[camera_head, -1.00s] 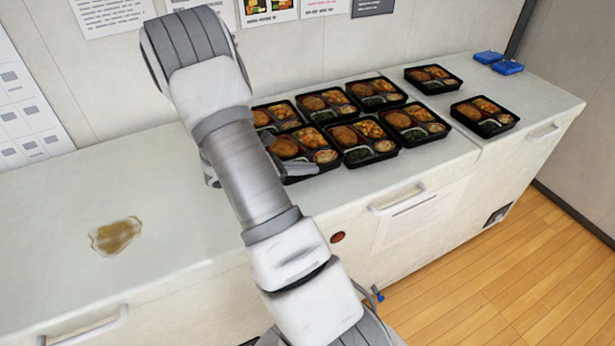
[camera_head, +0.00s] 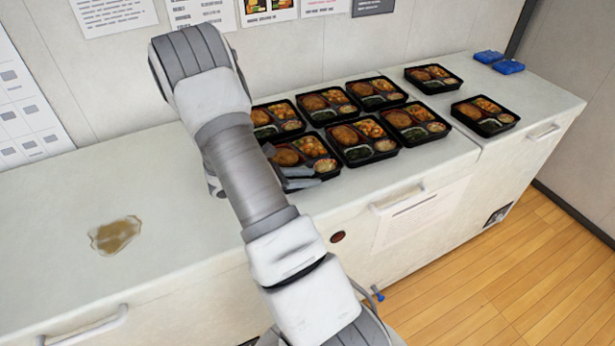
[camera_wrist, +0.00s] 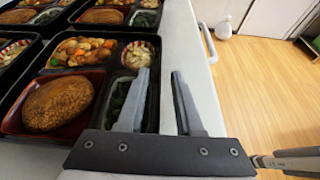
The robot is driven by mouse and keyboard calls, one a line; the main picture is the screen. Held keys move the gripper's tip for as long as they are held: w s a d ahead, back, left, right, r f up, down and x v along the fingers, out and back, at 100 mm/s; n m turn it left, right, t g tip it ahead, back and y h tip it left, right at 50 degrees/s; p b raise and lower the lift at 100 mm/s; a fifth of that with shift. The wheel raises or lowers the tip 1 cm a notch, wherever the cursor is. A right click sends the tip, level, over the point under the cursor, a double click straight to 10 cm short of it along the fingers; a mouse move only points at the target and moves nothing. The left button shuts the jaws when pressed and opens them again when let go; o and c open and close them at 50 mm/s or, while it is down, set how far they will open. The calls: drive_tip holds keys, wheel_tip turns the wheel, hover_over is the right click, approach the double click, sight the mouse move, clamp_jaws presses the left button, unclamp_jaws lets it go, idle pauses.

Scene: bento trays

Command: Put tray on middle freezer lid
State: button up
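Several black bento trays stand on the white freezer lids in the head view. My gripper (camera_head: 300,180) is low at the front edge of the front-left tray (camera_head: 337,172), partly behind my arm. In the wrist view this tray (camera_wrist: 153,62) holds a brown patty, vegetables and dark greens. My gripper (camera_wrist: 160,78) has its fingers apart. The left finger overlaps the greens compartment and the right finger is outside the tray, over the white lid. The tray's rim runs between them, with white surface showing beside the right finger.
More trays (camera_head: 398,147) stand close behind and right of this tray. Two trays (camera_head: 433,92) and blue packs (camera_head: 509,67) are on the right lid, past a seam. The left surface is clear except for a brown stain (camera_head: 115,235). A wall stands behind.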

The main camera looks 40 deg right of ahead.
drive_tip(key=shift+r, duration=0.15)
drive_tip(key=v, duration=1.2)
drive_tip(key=s+a+r+m+t+y, duration=0.4)
drive_tip(key=s+a+r+m+y, duration=0.2)
drive_tip(key=s+a+r+m, duration=0.1)
drive_tip(key=s+a+r+m+t+y, duration=0.5)
drive_tip(key=s+a+r+m+y, duration=0.2)
drive_tip(key=a+r, duration=0.5)
drive_tip(key=shift+s+r+t, duration=0.3)
drive_tip(key=shift+s+r, duration=0.6)
drive_tip(key=shift+a, duration=0.25)
